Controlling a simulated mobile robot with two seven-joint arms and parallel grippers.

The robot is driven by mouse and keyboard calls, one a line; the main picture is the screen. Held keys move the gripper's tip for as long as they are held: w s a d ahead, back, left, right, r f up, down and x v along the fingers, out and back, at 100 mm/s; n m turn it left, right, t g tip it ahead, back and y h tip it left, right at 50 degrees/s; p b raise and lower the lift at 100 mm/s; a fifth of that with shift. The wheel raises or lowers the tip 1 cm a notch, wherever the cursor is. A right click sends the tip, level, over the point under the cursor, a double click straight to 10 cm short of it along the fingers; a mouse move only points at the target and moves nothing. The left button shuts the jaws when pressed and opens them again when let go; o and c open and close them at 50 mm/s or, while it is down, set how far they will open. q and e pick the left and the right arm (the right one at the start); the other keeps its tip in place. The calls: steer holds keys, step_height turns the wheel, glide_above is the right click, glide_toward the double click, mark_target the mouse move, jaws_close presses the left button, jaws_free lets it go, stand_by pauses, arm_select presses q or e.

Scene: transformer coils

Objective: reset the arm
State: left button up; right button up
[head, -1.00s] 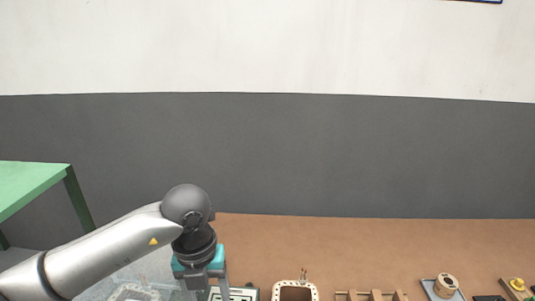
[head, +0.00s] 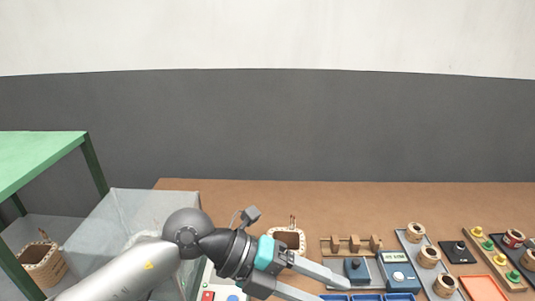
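My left arm comes in from the lower left, a silver link with dark joints. My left gripper (head: 331,290), with a teal band, points right and slightly down over the front of the brown table (head: 340,195). Its two grey fingers are spread apart with nothing visible between them. The lower fingertip is close to the bottom picture edge. My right arm and gripper are not in view.
A clear box (head: 125,220) stands behind my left arm. A basket (head: 292,239) is beyond the gripper. Wooden pegs (head: 355,244), a blue-grey device (head: 399,273), coils (head: 429,257) and an orange tray (head: 484,288) lie to the right. A green table (head: 35,155) is far left.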

arm_select(q)
steer(key=w+r+n+t+h, duration=0.4)
steer(key=r+n+t+h, duration=0.6)
steer(key=r, duration=0.5)
steer(key=w+a+f+n+t+y, duration=0.1)
steer(key=w+a+n+t+y, duration=0.5)
steer(key=a+n+t+y, duration=0.55)
steer(key=a+f+n+g+y, duration=0.4)
steer(key=a+f+n+y, duration=0.5)
steer(key=f+n+y, duration=0.4)
steer(key=s+a+f+g+h, duration=0.25)
steer(key=s+f+g, duration=1.05)
steer(key=s+f, duration=0.7)
steer(key=s+f+b, duration=0.3)
steer(key=f, duration=2.1)
steer(key=s+a+f+g+b, duration=0.2)
steer(key=s+a+f+b, duration=0.1)
steer(key=s+f, duration=1.2)
steer(key=shift+s+a+f, duration=0.2)
steer(key=shift+a+f, duration=0.1)
steer(key=shift+f, duration=0.65)
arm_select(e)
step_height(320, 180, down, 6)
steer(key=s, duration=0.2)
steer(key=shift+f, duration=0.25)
